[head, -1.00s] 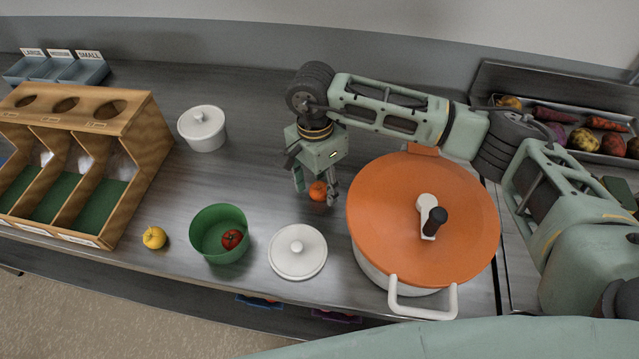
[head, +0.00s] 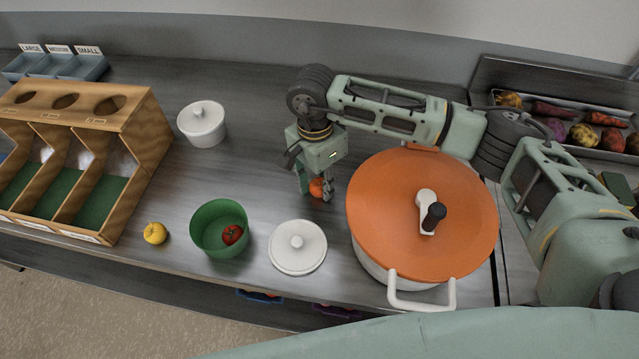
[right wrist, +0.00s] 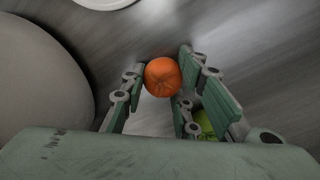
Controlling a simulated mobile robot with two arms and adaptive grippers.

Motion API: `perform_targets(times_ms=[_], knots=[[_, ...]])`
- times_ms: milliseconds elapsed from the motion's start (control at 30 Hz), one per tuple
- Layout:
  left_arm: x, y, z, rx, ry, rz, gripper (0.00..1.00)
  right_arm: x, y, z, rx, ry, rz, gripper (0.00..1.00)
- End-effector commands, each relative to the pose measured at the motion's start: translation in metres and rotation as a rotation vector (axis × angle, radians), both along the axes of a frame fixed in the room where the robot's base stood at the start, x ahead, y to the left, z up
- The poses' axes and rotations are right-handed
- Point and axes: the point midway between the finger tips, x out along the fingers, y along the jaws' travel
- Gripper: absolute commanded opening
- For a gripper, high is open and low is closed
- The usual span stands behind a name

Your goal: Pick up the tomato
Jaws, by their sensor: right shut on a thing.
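An orange-red tomato (head: 316,187) is on the grey counter, left of the big pot. My right gripper (head: 316,194) points down with its fingers shut on both sides of it. In the right wrist view the tomato (right wrist: 163,77) sits between the finger pads; I cannot tell whether it is clear of the counter. A second, redder tomato (head: 232,235) lies in the green bowl (head: 205,215). My left gripper is not in view.
A white pot with an orange lid (head: 385,210) stands close to the right. A white lid (head: 290,262), a yellow vegetable (head: 155,233) and a lidded white pot (head: 203,127) stand left. A round green thing (right wrist: 204,124) is partly hidden behind a finger.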

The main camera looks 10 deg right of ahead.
Motion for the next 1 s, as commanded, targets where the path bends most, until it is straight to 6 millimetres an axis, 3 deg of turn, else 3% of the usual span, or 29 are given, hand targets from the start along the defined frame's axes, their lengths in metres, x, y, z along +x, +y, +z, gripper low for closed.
perform_targets(times_ms=[167, 500, 667, 833, 1000], knots=[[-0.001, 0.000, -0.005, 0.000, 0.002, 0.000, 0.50, 0.001, 0.000, 0.010, 0.001, -0.003, 0.000, 0.06], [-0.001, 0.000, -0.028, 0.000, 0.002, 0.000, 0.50, 0.001, 0.000, 0.074, 0.000, -0.004, 0.000, 0.06], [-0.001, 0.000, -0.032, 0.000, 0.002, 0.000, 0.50, 0.000, 0.003, 0.096, 0.002, -0.003, 0.002, 0.06], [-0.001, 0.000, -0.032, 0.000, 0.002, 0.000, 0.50, -0.005, 0.020, 0.111, 0.000, -0.001, 0.005, 0.06], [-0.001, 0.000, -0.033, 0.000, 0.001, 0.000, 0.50, -0.012, 0.049, 0.126, 0.001, -0.002, 0.006, 0.06]])
